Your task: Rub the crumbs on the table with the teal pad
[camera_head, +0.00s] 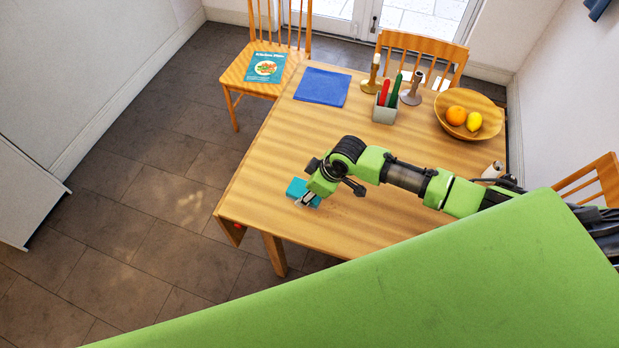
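The teal pad (296,187) is at the table's near left corner, partly hidden by my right gripper. My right gripper (305,201) comes in from the right over the table, its fingers pointing down at the pad and overlapping it in the view. Whether the fingers are closed on the pad or only rest against it is too small to tell. The wooden table (270,160) is bare around the pad. I cannot make out crumbs on it; any under the pad or the gripper are hidden. My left gripper is not in view.
A blue cloth (322,86), a grey holder (384,113) with red and green items, two candlesticks (371,85) (411,95) and a fruit bowl (482,128) stand toward the back. A chair (262,68) bears a book (267,67). The table's left part is clear.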

